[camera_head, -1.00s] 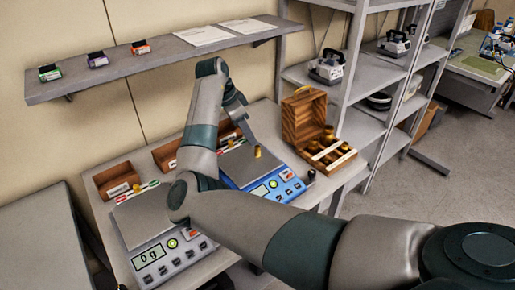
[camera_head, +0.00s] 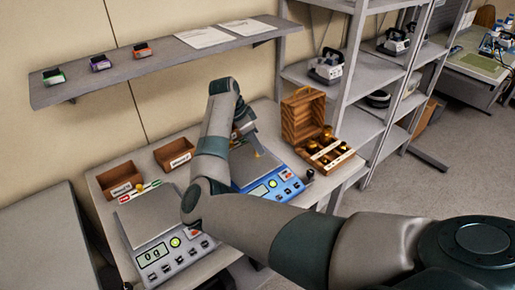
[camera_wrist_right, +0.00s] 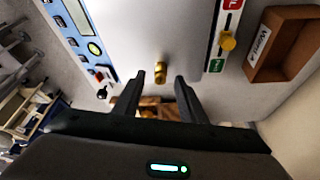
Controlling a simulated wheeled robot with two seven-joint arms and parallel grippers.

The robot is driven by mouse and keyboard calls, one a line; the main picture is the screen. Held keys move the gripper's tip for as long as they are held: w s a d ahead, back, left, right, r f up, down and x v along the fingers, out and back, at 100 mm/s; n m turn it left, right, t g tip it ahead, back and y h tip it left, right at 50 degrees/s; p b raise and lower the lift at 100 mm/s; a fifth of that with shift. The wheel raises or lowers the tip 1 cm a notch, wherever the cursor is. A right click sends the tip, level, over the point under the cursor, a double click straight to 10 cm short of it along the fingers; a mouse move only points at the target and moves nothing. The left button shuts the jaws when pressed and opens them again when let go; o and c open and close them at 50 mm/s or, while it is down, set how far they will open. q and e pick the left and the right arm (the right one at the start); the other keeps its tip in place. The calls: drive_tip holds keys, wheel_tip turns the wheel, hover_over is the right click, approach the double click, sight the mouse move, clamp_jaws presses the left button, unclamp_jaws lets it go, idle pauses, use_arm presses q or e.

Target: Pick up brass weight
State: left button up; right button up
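A small brass weight (camera_head: 257,154) stands on the grey pan of the blue scale (camera_head: 273,188) in the head view. My right gripper (camera_head: 251,140) is just above and beside it, pointing down. In the right wrist view the brass weight (camera_wrist_right: 160,70) lies between the tips of the open right gripper (camera_wrist_right: 160,77), with a gap visible on both sides. Contact does not show. Another brass piece (camera_wrist_right: 227,42) sits on the red and green strip beside the pan. My left gripper is not in view.
A second scale (camera_head: 157,250) reading 0 g stands left. Open wooden boxes (camera_head: 119,184) line the wall side. A wooden case (camera_head: 303,118) with several brass weights stands right of the blue scale. A wall shelf (camera_head: 180,57) hangs above.

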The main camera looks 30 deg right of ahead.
drive_tip(key=shift+f, duration=0.3)
drive_tip(key=shift+c, duration=0.7)
clamp_jaws()
drive_tip(key=shift+r, duration=0.1)
wheel_tip(320, 180, up, 8)
drive_tip(key=b, duration=0.3)
drive_tip(key=shift+r, duration=0.95)
drive_tip(key=shift+f, duration=0.1)
